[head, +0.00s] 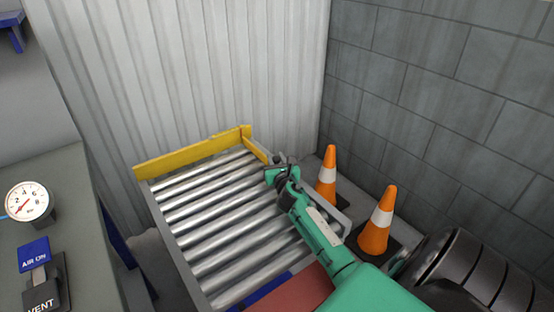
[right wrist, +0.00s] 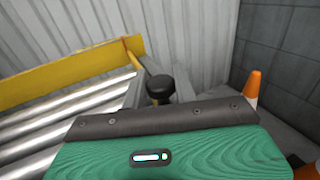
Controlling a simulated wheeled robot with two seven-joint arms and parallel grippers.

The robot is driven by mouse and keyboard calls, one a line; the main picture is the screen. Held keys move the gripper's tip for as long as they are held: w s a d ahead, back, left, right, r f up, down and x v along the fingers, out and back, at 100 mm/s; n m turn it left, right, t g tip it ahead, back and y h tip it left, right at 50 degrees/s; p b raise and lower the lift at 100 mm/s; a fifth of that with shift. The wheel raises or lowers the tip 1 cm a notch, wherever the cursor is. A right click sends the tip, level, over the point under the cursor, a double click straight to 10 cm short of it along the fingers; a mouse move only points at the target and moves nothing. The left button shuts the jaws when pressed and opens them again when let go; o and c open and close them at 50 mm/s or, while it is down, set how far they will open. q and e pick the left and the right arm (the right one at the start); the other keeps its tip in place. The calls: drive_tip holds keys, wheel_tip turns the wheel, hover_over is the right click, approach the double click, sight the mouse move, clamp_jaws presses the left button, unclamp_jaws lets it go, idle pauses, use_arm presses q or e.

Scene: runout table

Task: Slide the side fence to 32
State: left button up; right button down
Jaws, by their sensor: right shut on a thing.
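In the right wrist view the fence (right wrist: 135,52) shows as a thin yellow edge behind a black knob (right wrist: 160,87) on a short stem. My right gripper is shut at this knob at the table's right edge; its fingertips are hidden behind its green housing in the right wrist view. No scale numbers for the fence can be read. My left gripper is not in view.
A yellow end board (head: 190,156) crosses the back of the rollers (head: 215,215). Two orange cones (head: 327,175) (head: 376,225) stand right of the table by the block wall (head: 430,90). A panel with a gauge (head: 27,201) is at left. The rollers are bare.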

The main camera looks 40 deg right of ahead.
drive_tip(key=a, duration=0.7)
drive_tip(key=shift+w+p, duration=0.35)
drive_tip(key=shift+w, duration=0.05)
drive_tip(key=shift+a, duration=0.4)
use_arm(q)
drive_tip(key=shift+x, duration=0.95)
use_arm(e)
drive_tip(key=c, duration=1.2)
unclamp_jaws()
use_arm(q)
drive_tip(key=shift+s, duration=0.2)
use_arm(e)
drive_tip(key=shift+o, duration=0.2)
